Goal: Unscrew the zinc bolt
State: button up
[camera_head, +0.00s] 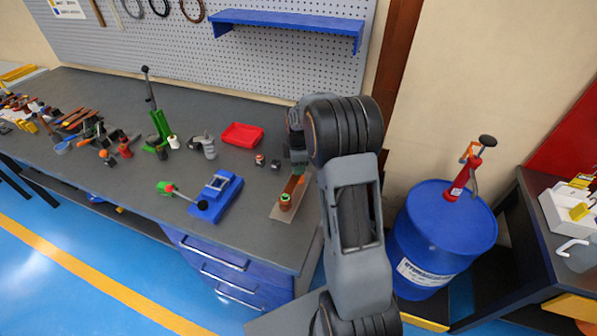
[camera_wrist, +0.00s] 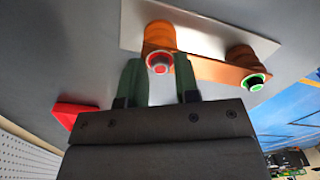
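An orange-copper bar (camera_head: 293,187) lies on a light plate (camera_head: 283,212) near the bench's right end. In the wrist view the bar (camera_wrist: 205,67) carries two round posts with bolts. One bolt (camera_wrist: 159,63) has a red ring and a pale centre; the other bolt (camera_wrist: 252,82) has a green ring and a dark centre. I cannot tell for sure which is the zinc one. My gripper (camera_wrist: 158,72) is open, its two green fingers on either side of the red-ringed bolt, with gaps visible. In the head view my gripper (camera_head: 298,168) is over the bar's far end, largely hiding it.
A red tray (camera_head: 242,135) and two small parts (camera_head: 268,161) lie left of my gripper. A blue vise-like block (camera_head: 216,196), a grey drill-like tool (camera_head: 204,146) and a green press (camera_head: 159,125) stand further left. A blue drum (camera_head: 440,225) stands right of the bench.

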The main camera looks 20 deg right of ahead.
jog(key=m, duration=0.5)
jog(key=shift+m, duration=0.3)
jog(key=shift+m, duration=0.5)
grip_shut()
